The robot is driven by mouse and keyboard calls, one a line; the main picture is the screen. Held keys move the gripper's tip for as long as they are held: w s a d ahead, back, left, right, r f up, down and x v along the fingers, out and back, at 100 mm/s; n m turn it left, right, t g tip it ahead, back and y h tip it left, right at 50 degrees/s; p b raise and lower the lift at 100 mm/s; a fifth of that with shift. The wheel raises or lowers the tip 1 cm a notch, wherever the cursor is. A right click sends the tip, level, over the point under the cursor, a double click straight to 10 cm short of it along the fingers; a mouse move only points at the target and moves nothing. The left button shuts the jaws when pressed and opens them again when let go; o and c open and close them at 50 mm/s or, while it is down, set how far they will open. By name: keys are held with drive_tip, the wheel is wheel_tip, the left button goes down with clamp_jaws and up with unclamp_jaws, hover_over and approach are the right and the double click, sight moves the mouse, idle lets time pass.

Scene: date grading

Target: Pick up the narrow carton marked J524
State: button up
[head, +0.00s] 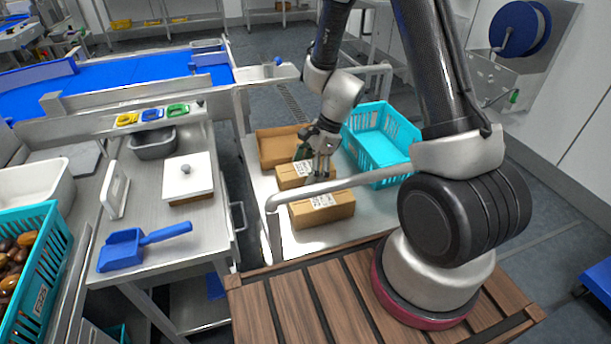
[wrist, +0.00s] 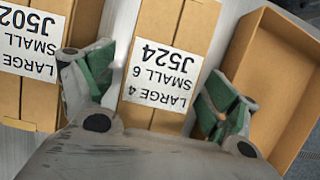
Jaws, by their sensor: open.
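The narrow brown carton marked J524 (wrist: 178,22) lies in the middle of the wrist view, with its white label upside down there. In the head view the same carton (head: 287,181) is partly hidden by my gripper (head: 319,168). In the wrist view my gripper (wrist: 153,90) is open, its green-padded fingers on either side of the carton. Gaps show between the pads and the carton's sides. I cannot tell how far down the fingers reach. A carton marked J502 (wrist: 58,8) lies left of it in the wrist view and nearer in the head view (head: 333,212).
An open, empty brown box (wrist: 283,68) sits close to the right finger; it is the far box in the head view (head: 277,150). A turquoise crate (head: 375,180) stands right of the cartons. A metal rail (head: 300,193) runs along the cart's near side.

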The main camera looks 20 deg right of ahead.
drive_tip(key=shift+x, duration=0.9)
drive_tip(key=c, duration=1.3)
